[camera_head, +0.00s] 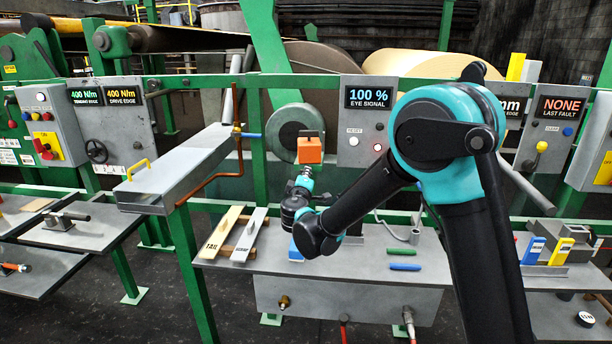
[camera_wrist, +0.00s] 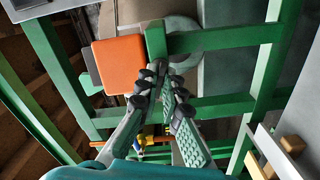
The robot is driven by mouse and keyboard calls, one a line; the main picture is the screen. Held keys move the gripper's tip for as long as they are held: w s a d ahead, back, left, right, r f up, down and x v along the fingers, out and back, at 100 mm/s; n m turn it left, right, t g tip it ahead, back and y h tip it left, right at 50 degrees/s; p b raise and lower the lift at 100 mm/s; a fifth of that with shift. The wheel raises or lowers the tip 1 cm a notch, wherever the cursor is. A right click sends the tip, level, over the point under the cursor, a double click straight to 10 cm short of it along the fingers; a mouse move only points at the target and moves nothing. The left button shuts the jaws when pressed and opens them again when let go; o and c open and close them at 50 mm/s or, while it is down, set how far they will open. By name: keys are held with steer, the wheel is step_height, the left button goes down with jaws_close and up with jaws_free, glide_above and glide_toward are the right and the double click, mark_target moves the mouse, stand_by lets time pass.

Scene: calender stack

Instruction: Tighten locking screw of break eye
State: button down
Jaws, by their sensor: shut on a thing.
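The break eye, an orange box (camera_head: 310,151), sits on a bracket in front of the grey-green round housing. It also shows in the wrist view (camera_wrist: 126,64), to the left of the fingertips. My gripper (camera_head: 303,173) reaches up from below to just under the orange box. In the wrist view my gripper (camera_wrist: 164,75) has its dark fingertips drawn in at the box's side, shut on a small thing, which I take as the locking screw. The screw itself is hidden between the fingertips. A display (camera_head: 368,97) reads 100 % EYE SIGNAL.
A copper-coloured pipe (camera_head: 214,178) and a grey sheet-metal tray (camera_head: 180,170) stand to the left. Below is a grey shelf (camera_head: 340,262) with boards marked TAIL (camera_head: 224,231) and SCRAP (camera_head: 249,236), and blue and green handles. Green frame bars (camera_wrist: 225,38) surround the fingers.

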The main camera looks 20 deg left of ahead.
steer(key=shift+m, duration=0.7)
steer(key=c, duration=1.7)
jaws_free()
steer(key=shift+s, duration=0.1)
steer(key=v, duration=1.2)
steer(key=shift+f, duration=0.1)
